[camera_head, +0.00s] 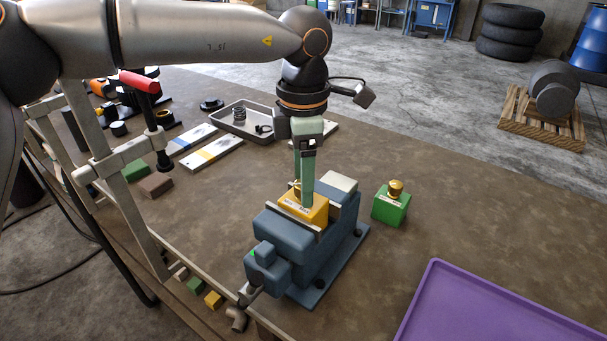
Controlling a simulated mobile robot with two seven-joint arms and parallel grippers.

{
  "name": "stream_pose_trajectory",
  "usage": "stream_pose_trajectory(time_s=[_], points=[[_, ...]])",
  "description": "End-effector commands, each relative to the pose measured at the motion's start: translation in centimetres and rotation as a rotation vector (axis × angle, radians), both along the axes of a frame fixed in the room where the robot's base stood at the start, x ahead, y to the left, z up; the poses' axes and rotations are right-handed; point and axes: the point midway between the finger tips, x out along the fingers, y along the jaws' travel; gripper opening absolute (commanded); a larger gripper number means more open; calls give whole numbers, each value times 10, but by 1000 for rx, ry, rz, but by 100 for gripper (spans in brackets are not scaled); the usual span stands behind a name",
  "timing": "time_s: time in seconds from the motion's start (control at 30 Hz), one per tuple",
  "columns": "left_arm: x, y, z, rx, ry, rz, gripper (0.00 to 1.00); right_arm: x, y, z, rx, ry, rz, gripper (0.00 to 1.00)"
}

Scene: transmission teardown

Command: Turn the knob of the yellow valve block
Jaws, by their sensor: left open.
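The yellow valve block (316,210) sits clamped between the jaws of a blue-grey vise (283,234) on the brown bench. Its brass knob (296,187) is mostly hidden behind my left gripper. My left gripper (307,200) points straight down, with its green fingers at the top of the yellow block, around or right beside the knob; I cannot tell which. It is open. A green valve block (390,208) with a brass knob (396,187) on top stands on the bench to the right of the vise. My right gripper is not in view.
A purple tray (436,278) lies at the front right. A grey tray (227,122) with small parts and flat labelled plates (212,154) lie behind the vise. A metal frame with a red-handled clamp (140,82) stands at the left. The bench right of the green block is clear.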

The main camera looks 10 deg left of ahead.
Motion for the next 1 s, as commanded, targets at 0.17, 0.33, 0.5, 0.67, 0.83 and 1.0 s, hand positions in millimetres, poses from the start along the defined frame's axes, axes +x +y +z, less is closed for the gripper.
stream_pose_trajectory(time_s=[0.17,0.33,0.5,0.67,0.83,1.0], points=[[0,0,0,0,0,0,64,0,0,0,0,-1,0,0],[0,0,0,0,0,0,45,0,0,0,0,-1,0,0],[0,0,0,0,0,0,25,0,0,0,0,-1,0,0],[0,0,0,0,0,0,7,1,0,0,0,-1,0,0],[0,0,1,-1,0,0,0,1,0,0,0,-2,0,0],[0,0,1,-1,0,3,0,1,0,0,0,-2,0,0]])
